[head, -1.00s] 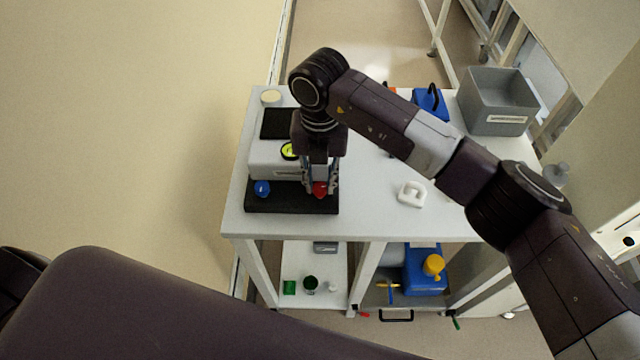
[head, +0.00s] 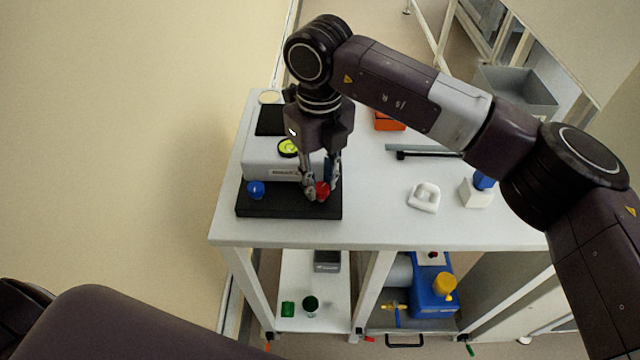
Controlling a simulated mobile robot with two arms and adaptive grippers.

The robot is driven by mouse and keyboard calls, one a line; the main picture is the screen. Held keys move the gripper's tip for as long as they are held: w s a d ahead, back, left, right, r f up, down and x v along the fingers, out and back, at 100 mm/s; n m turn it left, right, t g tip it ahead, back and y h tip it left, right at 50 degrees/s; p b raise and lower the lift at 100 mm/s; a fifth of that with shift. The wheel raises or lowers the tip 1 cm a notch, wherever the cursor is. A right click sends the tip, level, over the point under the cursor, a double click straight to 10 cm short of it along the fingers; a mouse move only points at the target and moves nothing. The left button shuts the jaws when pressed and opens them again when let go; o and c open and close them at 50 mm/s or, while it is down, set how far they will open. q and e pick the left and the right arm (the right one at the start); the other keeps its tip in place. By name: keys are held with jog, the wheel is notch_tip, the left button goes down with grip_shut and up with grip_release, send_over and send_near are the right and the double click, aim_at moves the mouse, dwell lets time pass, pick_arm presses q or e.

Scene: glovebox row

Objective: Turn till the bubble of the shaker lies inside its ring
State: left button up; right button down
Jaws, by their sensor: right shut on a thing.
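The shaker (head: 262,170) is a light grey box on a black base plate (head: 290,208) at the table's left front. A yellow-green round bubble level (head: 286,147) sits on its top, partly covered by my right gripper; the bubble's place in its ring is too small to tell. A blue knob (head: 256,190) stands at the front left of the base and a red knob (head: 322,190) at the front right. My right gripper (head: 321,190) points down and is shut on the red knob. My left gripper is not in view.
On the white table (head: 385,225), a white ring-handled piece (head: 424,197) and a white block with a blue top (head: 476,192) stand to the right. A grey bin (head: 520,90) is at the back right. The lower shelf holds a blue container (head: 434,295).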

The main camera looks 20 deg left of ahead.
aim_at(319, 187)
jog(key=shift+r, duration=0.1)
dwell(0.4)
jog(key=c, duration=1.7)
grip_release()
jog(key=shift+o, duration=0.2)
jog(key=shift+s+r, duration=0.1)
jog(key=shift+r, duration=3.9)
jog(key=shift+a, duration=0.1)
